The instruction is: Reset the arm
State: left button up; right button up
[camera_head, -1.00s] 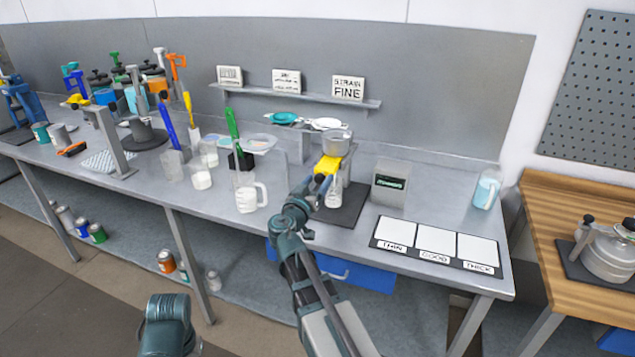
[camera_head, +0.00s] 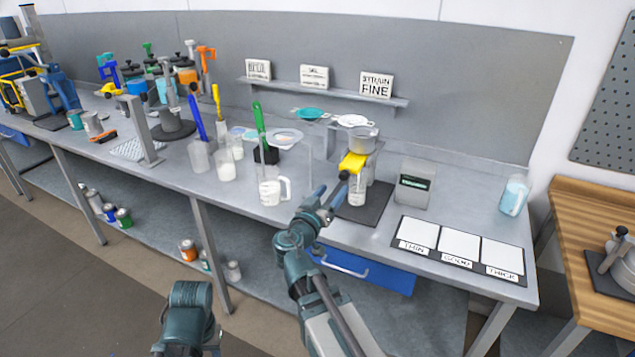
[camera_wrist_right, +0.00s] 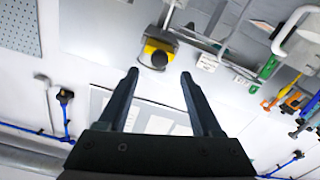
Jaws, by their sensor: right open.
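My right arm reaches up from the bottom of the head view, and its gripper (camera_head: 328,194) is over the front part of the bench. The gripper is open and empty; in the right wrist view its two dark fingers (camera_wrist_right: 160,76) stand apart with nothing between them. The yellow part (camera_head: 352,164) of a small bench device is just beyond the gripper, apart from it. It also shows in the right wrist view (camera_wrist_right: 158,52), past the fingertips. Of my left arm only a dark teal link shows at the bottom; its gripper is out of view.
A white-filled jug (camera_head: 270,190) stands left of the gripper. A metal cup (camera_head: 362,139) sits above the yellow part. A grey box with a display (camera_head: 415,183) and a card with three white panels (camera_head: 460,243) are to the right.

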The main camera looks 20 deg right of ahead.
jog(key=s+a+f+n+g+y, duration=0.25)
jog(key=s+a+f+g, duration=0.2)
jog(key=a+f, duration=0.3)
jog(key=s+a+f+n+g+y, duration=0.2)
jog(key=s+a+f+g+y, duration=0.25)
jog(key=f, duration=0.45)
jog(key=s+a+f+n+g+y, duration=0.1)
jog(key=s+a+f+n+y, duration=0.1)
jog(key=s+a, duration=0.3)
jog(key=s+a+f+n+g+y, duration=0.2)
jog(key=s+a+f+n+y, duration=0.1)
jog(key=a, duration=0.7)
jog(key=s+n, duration=0.1)
jog(key=s, duration=0.1)
jog(key=shift+s+f, duration=0.15)
jog(key=shift+s, duration=0.15)
